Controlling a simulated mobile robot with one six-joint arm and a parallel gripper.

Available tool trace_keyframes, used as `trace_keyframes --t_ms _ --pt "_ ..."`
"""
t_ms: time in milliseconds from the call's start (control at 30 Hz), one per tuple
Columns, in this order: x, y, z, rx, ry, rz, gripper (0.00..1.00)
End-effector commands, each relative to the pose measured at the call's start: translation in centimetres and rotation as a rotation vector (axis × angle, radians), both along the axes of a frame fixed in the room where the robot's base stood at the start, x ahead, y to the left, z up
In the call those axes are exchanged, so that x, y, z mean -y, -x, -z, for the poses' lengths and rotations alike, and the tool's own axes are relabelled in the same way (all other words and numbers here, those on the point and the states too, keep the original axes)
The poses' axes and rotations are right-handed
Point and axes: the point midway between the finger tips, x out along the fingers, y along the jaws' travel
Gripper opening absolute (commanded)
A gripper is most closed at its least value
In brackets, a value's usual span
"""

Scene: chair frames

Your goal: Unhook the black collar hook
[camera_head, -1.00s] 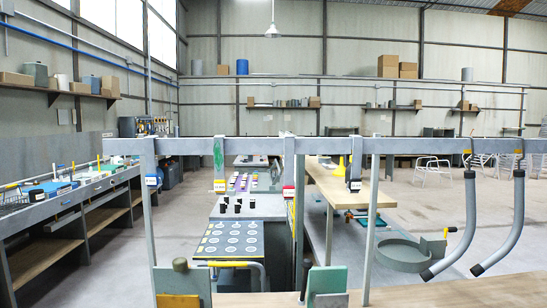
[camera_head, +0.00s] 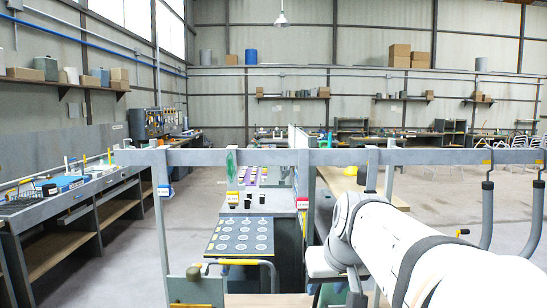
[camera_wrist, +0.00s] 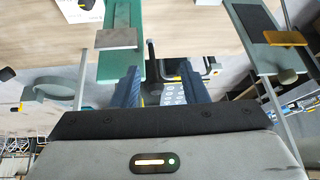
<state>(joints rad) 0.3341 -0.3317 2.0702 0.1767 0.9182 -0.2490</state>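In the head view, two grey J-shaped hooks hang from the rail at the right. I cannot tell for certain which is the black collar hook.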

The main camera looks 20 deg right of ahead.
Motion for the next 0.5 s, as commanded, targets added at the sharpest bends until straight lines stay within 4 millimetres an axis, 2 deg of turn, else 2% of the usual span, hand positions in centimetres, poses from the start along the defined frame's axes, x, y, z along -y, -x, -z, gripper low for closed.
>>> trace_keyframes --t_ms 33,200,333,400,500 --pt "2.1 -1.1 -3.5 0.041 0.008 0.027 0.40" --pt "7.9 -3.3 -11.6 0.162 0.046 0.079 0.40" --pt "11.3 -3.9 -16.1 0.229 0.080 0.105 0.40" --pt "12.5 -4.0 -17.7 0.253 0.094 0.114 0.40" --pt "13.6 -4.1 -19.1 0.274 0.109 0.121 0.40"
